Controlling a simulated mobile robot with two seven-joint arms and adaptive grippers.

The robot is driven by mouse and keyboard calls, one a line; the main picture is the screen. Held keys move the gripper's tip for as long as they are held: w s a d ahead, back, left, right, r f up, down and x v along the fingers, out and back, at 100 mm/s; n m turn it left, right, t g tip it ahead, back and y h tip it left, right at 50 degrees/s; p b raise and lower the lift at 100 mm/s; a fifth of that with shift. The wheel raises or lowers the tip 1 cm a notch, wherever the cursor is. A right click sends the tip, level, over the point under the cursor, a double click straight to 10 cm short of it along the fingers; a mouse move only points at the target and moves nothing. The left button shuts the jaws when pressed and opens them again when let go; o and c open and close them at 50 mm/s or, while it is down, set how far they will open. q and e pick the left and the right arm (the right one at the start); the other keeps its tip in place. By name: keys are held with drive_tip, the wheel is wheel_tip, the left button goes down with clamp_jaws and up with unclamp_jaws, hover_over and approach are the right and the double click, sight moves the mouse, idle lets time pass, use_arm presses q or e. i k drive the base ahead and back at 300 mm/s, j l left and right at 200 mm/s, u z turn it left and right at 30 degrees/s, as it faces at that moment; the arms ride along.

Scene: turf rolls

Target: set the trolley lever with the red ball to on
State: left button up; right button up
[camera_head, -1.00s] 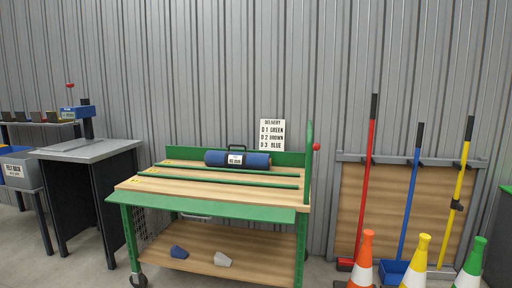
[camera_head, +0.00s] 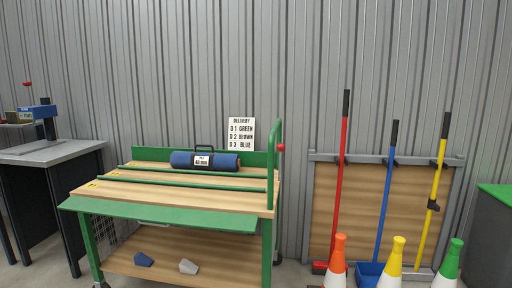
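The green trolley (camera_head: 165,211) with a wooden top stands left of the middle in the head view. Its lever shows as a red ball (camera_head: 281,147) beside the upright green handle (camera_head: 273,165) at the trolley's right end. The lever's arm is too small to make out, so I cannot tell its setting. A blue roll (camera_head: 226,160) with a white label and a dark handle lies on the trolley top. Neither of my grippers is in view.
A grey-topped bench (camera_head: 50,150) stands at the left. A red broom (camera_head: 342,180), a blue one and a yellow one lean on a wooden rack (camera_head: 325,210) at the right. Orange (camera_head: 337,265), yellow and green cones stand before it. A delivery sign (camera_head: 240,133) is behind the trolley.

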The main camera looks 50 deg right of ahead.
sight(281, 147)
drive_tip(key=l+u, duration=0.2)
drive_tip(key=l, duration=0.15)
drive_tip(key=k+l+u, duration=0.15)
drive_tip(key=l, duration=0.2)
drive_tip(key=k+l+u, duration=0.2)
drive_tip(key=l, duration=0.15)
drive_tip(key=k+l+u, duration=0.1)
drive_tip(key=l, duration=0.25)
drive_tip(key=k+l+u, duration=0.1)
drive_tip(key=l, duration=0.3)
drive_tip(key=k+l+u, duration=0.1)
drive_tip(key=l, duration=0.25)
drive_tip(key=k+l, duration=0.15)
drive_tip(key=l, duration=0.2)
drive_tip(key=k+l, duration=0.2)
drive_tip(key=l, duration=0.15)
drive_tip(key=k+l, duration=0.15)
drive_tip(key=l, duration=0.2)
